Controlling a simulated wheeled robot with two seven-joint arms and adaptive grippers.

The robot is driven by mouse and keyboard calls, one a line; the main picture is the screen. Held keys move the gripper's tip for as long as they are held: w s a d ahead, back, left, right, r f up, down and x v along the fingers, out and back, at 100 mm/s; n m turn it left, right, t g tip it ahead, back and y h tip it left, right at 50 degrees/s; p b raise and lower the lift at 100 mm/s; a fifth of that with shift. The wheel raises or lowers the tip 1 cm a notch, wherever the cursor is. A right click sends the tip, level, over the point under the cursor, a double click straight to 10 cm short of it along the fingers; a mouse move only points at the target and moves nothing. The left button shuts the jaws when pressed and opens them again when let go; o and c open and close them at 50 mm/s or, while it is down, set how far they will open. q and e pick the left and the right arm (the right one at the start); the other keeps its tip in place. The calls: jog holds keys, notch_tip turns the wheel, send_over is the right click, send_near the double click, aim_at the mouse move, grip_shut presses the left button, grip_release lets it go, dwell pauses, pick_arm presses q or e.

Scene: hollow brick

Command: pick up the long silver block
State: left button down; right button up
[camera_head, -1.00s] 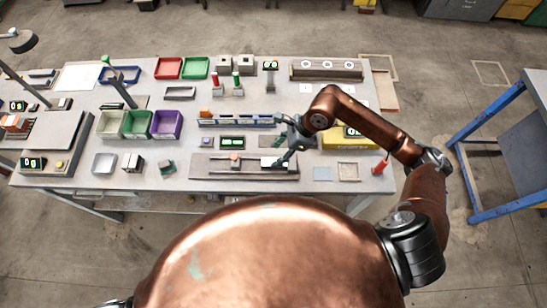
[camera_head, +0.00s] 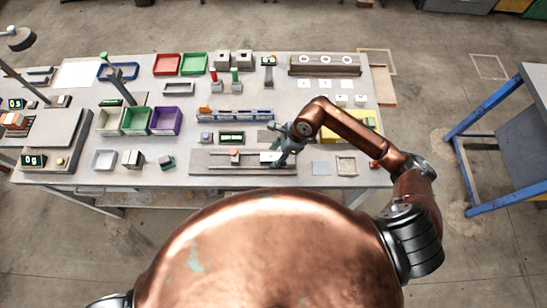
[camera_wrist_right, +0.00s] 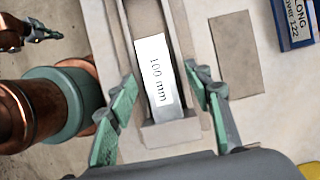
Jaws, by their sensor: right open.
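The long silver block (camera_wrist_right: 155,75) carries a white label reading "100 mm" and lies in the slot of a grey fixture. In the head view, the block (camera_head: 268,157) sits near the right end of that fixture (camera_head: 215,168), partly hidden by my right gripper (camera_head: 283,160). In the right wrist view, my right gripper (camera_wrist_right: 162,95) is open, with one green-padded finger on each side of the block. Whether a finger touches it I cannot tell. What appears to be my left gripper (camera_wrist_right: 42,34) shows small at the upper left of the right wrist view; its jaws are unclear.
A blue rail fixture (camera_head: 235,115) and a small display (camera_head: 231,137) lie behind the grey fixture. A flat grey square (camera_head: 320,168) and a shallow frame (camera_head: 346,165) lie to its right. A yellow box (camera_head: 368,125) stands behind my right forearm.

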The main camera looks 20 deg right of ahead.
jog(key=shift+f+b, duration=0.25)
jog(key=shift+b, duration=0.15)
dwell(0.3)
grip_shut()
dwell(0.6)
jog(key=shift+r, duration=0.1)
